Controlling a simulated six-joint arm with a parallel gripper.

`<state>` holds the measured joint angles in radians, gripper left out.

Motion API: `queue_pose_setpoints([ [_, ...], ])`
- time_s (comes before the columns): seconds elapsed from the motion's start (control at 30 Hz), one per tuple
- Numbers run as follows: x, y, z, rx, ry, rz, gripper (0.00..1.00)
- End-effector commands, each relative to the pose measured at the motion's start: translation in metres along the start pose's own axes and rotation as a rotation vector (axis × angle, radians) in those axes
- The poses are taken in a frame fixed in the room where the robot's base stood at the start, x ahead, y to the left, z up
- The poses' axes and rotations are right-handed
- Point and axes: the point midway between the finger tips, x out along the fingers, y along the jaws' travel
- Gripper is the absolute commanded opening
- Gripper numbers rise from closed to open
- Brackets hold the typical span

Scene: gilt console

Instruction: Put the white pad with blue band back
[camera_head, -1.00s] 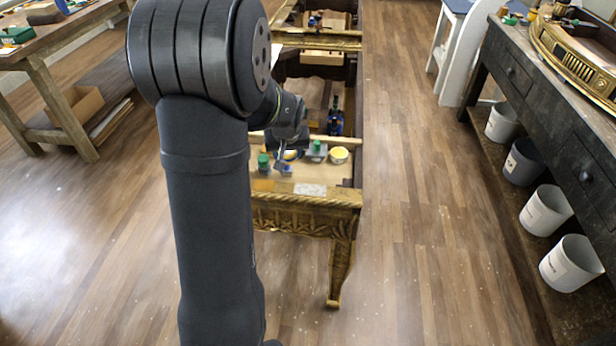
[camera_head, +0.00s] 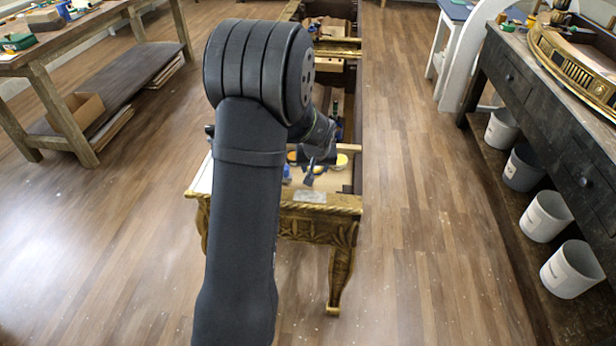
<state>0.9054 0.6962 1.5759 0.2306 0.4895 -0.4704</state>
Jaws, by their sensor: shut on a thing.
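My gripper (camera_head: 313,172) is small in the head view, low over the near end of the gilt console (camera_head: 320,208), and partly hidden by my own arm. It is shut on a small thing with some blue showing. I take this to be the white pad with blue band, but its white part and outline are too small to make out. A flat pale rectangle (camera_head: 310,197) lies on the console's near end, just below the gripper in the picture. I cannot tell whether the held thing touches the console top.
A blue item (camera_head: 286,173) and a yellow round item (camera_head: 342,161) stand close to the gripper. The console's open compartments stretch away behind. A dark workbench (camera_head: 545,105) with several buckets is at right, a wooden bench (camera_head: 80,55) at left. The floor between is clear.

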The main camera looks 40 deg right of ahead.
Motion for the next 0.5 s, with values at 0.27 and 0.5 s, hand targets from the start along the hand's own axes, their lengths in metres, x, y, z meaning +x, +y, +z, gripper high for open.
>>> queue_pose_setpoints([
  [0.27,0.023,-0.021,-0.01,0.001,0.0,0.0,0.29],
  [0.5,0.051,-0.021,0.003,0.001,-0.004,0.0,0.29],
])
